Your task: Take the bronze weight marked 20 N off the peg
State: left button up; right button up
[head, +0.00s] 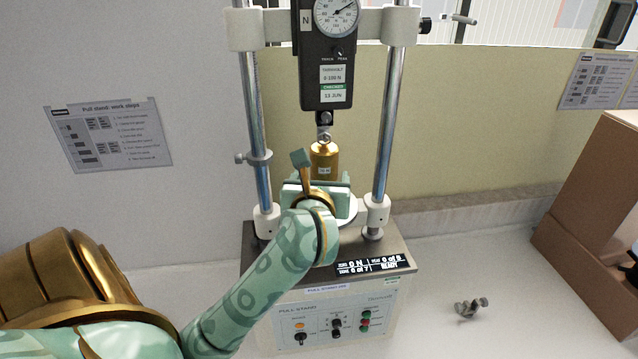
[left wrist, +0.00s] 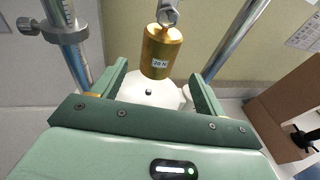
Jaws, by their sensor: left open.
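The bronze weight (head: 325,161) is a shiny gold cylinder hanging upright by its top ring from the hook (head: 324,119) under the black force gauge (head: 327,70). In the left wrist view the weight (left wrist: 160,52) shows a white "20 N" label. My left gripper (head: 318,184) is open and empty, just in front of and below the weight in the head view. Its two green fingers (left wrist: 158,78) stand apart, with the weight beyond them; no contact shows. A white round plate (left wrist: 150,93) with a dark stud lies below the weight. My right gripper is not in view.
Two chrome columns (head: 387,110) of the pull stand flank the weight, with a clamp (head: 253,158) on the left one. The control box (head: 338,312) is in front. A small metal fitting (head: 471,307) lies on the bench at right, beside a brown box (head: 592,205).

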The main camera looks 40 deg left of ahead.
aim_at(323, 167)
pick_arm(q)
jog(key=b+x, duration=0.1)
jog(key=x, duration=0.2)
jog(key=shift+w+a+f, duration=0.1)
jog(key=shift+f, duration=0.1)
jog(key=shift+w+a, duration=0.15)
jog(key=shift+b+x, duration=0.55)
jog(key=shift+x, duration=0.4)
jog(key=shift+b+x, duration=0.45)
jog(key=shift+x, duration=1.4)
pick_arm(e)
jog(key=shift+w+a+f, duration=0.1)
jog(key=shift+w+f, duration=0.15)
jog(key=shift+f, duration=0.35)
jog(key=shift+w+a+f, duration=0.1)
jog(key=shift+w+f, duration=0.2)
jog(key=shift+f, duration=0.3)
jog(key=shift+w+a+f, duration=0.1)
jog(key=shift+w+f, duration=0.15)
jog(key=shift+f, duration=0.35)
pick_arm(q)
grip_shut()
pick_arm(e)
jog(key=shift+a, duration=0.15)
